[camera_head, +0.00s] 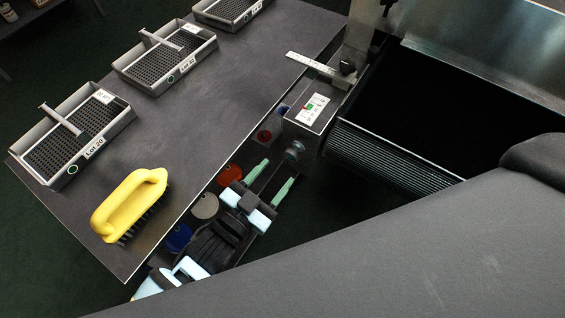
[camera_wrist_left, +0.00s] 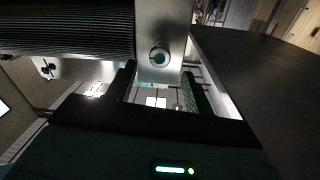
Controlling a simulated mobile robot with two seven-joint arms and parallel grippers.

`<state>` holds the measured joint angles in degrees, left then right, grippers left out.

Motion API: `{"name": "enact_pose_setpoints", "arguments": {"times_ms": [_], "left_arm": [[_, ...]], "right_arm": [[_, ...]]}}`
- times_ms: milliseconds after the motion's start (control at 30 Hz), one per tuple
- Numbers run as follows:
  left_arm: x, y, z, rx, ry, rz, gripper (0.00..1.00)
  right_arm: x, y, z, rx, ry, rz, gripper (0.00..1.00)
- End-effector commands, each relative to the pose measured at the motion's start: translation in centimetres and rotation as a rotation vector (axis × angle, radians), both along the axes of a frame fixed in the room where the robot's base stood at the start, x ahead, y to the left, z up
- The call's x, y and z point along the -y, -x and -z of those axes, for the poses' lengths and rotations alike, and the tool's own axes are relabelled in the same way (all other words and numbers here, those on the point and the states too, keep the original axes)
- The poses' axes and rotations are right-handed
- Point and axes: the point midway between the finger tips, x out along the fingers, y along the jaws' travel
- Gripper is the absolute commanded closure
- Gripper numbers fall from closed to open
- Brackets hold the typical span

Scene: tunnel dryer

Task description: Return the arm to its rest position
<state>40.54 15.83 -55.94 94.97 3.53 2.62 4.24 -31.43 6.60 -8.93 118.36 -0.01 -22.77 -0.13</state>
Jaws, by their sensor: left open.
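My left gripper (camera_head: 270,182) is in the head view, right of the dark table's edge and apart from it. Its two green-padded fingers are spread and nothing shows between them. Its fingers also show in the left wrist view (camera_wrist_left: 158,92), open, with a metal panel bearing a round knob (camera_wrist_left: 159,56) beyond them. A large grey surface, too close to make out, fills the lower right of the head view. My right gripper does not show.
The dark table (camera_head: 205,115) holds mesh trays (camera_head: 70,165) with lot labels and a yellow-handled brush (camera_head: 130,200) near its front corner. A control box with a labelled panel (camera_head: 312,108) and the dark conveyor opening with a ribbed roller (camera_head: 390,155) lie ahead of the gripper.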

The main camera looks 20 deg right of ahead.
Motion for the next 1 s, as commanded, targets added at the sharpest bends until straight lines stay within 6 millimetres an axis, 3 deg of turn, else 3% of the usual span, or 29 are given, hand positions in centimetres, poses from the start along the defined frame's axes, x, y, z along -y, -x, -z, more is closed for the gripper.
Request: {"name": "enact_pose_setpoints", "arguments": {"times_ms": [200, 800, 1000], "left_arm": [[-1.6, 1.1, 0.0, -0.001, -0.001, 0.000, 0.48], [-1.7, 1.2, 0.0, -0.001, 0.001, 0.000, 0.48], [-2.6, 2.4, 1.3, -0.073, 0.010, -0.054, 0.48]], "right_arm": [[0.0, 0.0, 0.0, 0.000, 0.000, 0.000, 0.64], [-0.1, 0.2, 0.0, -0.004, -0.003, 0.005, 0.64], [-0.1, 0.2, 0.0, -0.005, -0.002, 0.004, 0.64]]}}
